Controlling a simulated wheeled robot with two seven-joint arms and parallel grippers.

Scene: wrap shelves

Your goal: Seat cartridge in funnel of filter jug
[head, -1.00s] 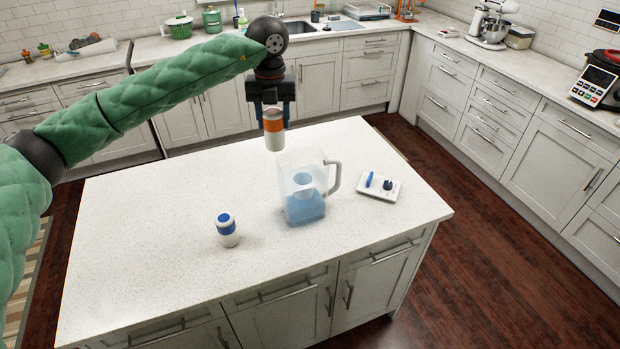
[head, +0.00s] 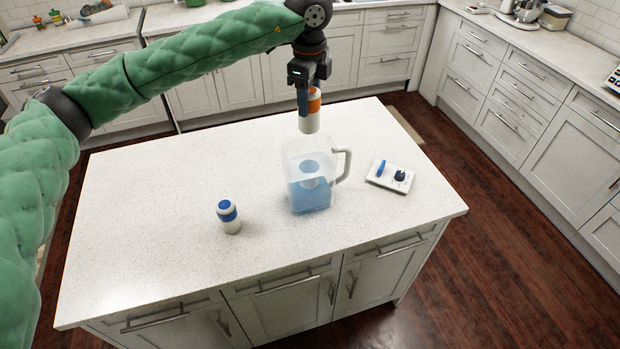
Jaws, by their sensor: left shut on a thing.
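My left gripper (head: 309,98) is shut on a white cartridge with an orange band (head: 309,122). It holds the cartridge upright above the filter jug (head: 310,204). The jug is clear, holds blue water and has its handle on the right. The funnel (head: 309,167) shows as a pale round opening inside the jug. The cartridge's lower end appears above the jug's back rim, apart from the funnel. A second white cartridge with a blue band and blue top (head: 228,217) stands on the counter left of the jug. My right gripper is not in view.
The pale island counter (head: 150,220) is mostly clear on its left side. A small white tray (head: 377,184) with a blue item (head: 381,168) and a dark knob-like item (head: 400,175) lies right of the jug. Cabinets stand behind.

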